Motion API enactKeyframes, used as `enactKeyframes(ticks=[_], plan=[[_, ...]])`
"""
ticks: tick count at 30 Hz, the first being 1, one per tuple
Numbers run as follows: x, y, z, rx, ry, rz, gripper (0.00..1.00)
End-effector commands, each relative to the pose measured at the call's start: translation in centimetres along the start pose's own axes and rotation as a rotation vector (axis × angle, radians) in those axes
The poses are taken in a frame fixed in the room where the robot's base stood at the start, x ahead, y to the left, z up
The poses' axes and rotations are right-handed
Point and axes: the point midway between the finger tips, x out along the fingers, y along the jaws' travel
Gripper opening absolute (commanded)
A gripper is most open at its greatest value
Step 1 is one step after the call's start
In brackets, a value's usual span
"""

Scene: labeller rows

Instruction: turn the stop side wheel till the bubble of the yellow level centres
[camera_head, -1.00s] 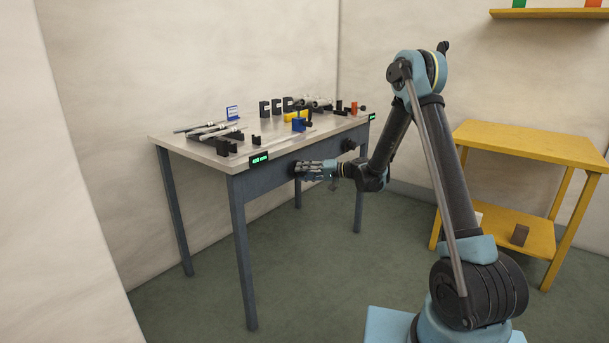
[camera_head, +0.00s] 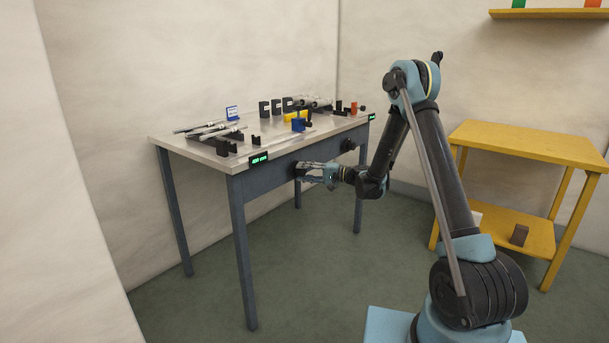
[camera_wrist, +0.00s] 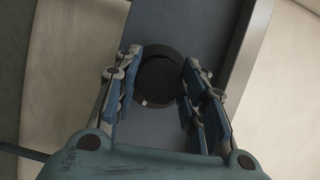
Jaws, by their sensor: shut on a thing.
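My gripper (camera_head: 303,170) reaches the front apron of the workbench (camera_head: 325,150) and is shut on a round black wheel (camera_wrist: 160,80). In the wrist view one finger lies on each side of the wheel, and a small pale mark shows on its lower left rim. In the head view the gripper hides most of this wheel. A second black wheel (camera_head: 349,145) sits free on the apron to the right.
Green-lit displays show at the near left bench corner (camera_head: 258,158) and the right end (camera_head: 371,117). Rods, black brackets and an orange piece (camera_head: 354,107) stand on the bench. A yellow shelf table (camera_head: 530,142) stands right of my arm. The floor before the bench is clear.

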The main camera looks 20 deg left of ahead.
Motion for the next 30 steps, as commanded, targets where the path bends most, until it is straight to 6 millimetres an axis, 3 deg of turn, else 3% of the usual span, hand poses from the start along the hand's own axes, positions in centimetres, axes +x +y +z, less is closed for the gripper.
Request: enactKeyframes(ticks=[5,6,8,20,23,30], plan=[[-0.2,0.2,-0.2,-0.002,0.005,0.005,0.14],[-0.2,0.2,-0.2,-0.002,0.005,0.005,0.47],[-0.2,0.2,-0.2,-0.002,0.004,0.004,0.59],[-0.4,0.1,0.0,-0.002,0.001,0.002,0.59],[-1.2,0.1,0.0,-0.001,0.001,0.002,0.59],[-5.6,0.1,-0.1,-0.001,0.003,0.002,0.59]])
